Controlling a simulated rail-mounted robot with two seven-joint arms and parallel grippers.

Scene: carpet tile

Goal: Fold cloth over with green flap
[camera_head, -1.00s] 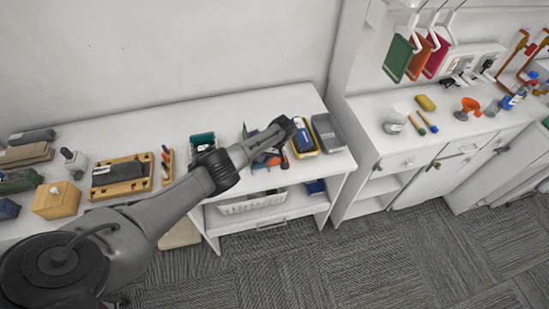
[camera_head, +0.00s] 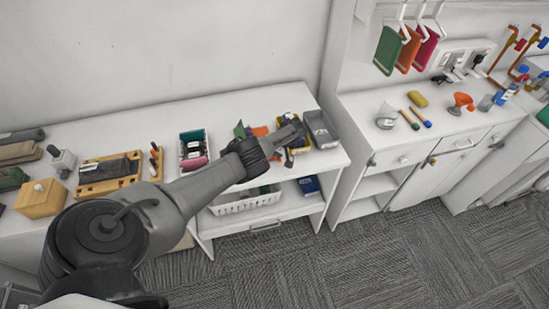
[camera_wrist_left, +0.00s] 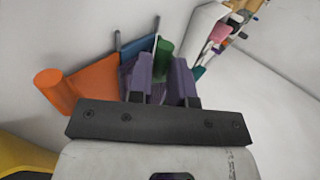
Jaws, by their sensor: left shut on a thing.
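The multicoloured cloth (camera_head: 261,131) lies on the white bench top, partly hidden behind my left arm in the head view. In the left wrist view its orange part (camera_wrist_left: 92,84) is at the left, with a blue part (camera_wrist_left: 139,48) behind the fingers. A green flap (camera_wrist_left: 164,56) stands between the two purple-grey fingers of my left gripper (camera_wrist_left: 161,76). The left gripper is shut on this green flap. My right gripper is not in view.
A white basket (camera_head: 245,201) sits on the shelf below.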

